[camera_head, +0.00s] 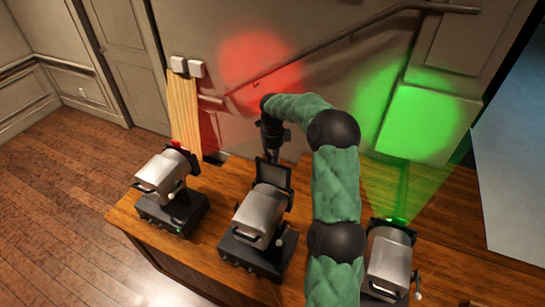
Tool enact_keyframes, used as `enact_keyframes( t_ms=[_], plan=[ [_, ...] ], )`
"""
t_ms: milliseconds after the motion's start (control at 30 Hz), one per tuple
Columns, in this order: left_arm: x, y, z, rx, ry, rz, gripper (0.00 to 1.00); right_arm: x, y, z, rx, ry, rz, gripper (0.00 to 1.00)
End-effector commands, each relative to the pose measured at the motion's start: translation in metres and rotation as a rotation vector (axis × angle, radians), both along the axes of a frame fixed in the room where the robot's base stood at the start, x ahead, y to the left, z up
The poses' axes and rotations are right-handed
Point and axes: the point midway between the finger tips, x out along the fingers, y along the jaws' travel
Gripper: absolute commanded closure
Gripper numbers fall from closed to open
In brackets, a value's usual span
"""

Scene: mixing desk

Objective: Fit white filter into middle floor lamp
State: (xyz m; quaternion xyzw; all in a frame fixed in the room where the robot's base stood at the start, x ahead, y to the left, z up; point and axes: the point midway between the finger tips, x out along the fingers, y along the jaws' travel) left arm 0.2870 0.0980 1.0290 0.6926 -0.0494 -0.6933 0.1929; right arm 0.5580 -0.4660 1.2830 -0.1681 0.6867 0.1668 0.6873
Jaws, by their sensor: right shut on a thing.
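The middle floor lamp (258,215) is a silver housing on a black base on the wooden desk. A dark square-framed filter (274,174), seemingly the white filter, stands upright at the lamp's far, front end. Its pane looks grey from here, and I cannot tell whether it is seated in the lamp or just above its slot. My right gripper (273,153) is shut on the top of this frame, reaching down from behind it. The fingertips are small and partly hidden. My left gripper is out of view.
The left lamp (162,175) has a red filter and throws red light on the wall. The right lamp (389,262) throws green light and stands close to my right arm. The wooden desk (222,190) has clear strips between the lamps.

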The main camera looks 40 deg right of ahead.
Motion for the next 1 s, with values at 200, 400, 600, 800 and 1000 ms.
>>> enact_keyframes(
  t_ms=[200, 400, 600, 800, 1000],
  plan=[
    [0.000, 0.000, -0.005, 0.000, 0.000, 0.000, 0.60, 0.000, 0.000, -0.006, -0.001, 0.000, 0.000, 1.00],
    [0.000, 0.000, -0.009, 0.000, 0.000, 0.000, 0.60, 0.000, 0.000, -0.011, -0.001, 0.000, 0.000, 1.00],
    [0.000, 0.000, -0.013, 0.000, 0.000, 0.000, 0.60, 0.000, 0.000, -0.016, 0.000, 0.000, 0.000, 1.00],
    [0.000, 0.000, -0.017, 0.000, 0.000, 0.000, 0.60, 0.000, 0.000, -0.022, 0.000, 0.000, 0.000, 1.00],
    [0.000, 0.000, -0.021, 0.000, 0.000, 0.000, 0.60, 0.000, 0.000, -0.027, 0.000, 0.000, 0.000, 1.00]
  ],
)
